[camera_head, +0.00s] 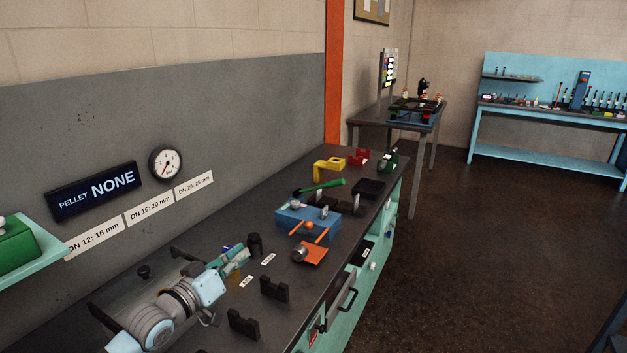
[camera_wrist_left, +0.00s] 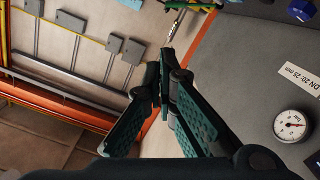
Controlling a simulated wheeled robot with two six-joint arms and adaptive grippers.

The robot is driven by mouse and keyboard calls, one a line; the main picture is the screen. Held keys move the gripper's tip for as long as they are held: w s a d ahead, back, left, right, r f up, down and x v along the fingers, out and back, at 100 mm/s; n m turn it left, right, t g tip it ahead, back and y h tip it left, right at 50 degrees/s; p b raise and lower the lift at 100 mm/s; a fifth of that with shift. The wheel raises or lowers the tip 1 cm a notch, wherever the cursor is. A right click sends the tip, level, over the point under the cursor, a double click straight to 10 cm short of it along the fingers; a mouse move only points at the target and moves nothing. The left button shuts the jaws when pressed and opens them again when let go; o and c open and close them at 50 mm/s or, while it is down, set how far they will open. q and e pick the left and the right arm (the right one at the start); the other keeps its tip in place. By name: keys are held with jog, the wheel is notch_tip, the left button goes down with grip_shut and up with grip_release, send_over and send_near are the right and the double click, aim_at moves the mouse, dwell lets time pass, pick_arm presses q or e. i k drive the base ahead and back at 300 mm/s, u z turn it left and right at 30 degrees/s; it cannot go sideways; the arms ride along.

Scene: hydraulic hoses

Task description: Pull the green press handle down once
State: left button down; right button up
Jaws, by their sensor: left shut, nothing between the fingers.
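My left gripper (camera_head: 243,252) is over the near part of the bench, short of the press and apart from the handle. Its teal fingers are shut and empty; they also show in the left wrist view (camera_wrist_left: 164,62), with the tips together. I cannot make out the green handle in the left wrist view. My right gripper is in neither view.
Black brackets (camera_head: 274,289) stand on the bench near my left arm. A gauge (camera_head: 166,163) and a "PELLET NONE" display (camera_head: 95,191) are on the wall.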

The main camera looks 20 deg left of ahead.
aim_at(297, 193)
jog(key=i, duration=1.5)
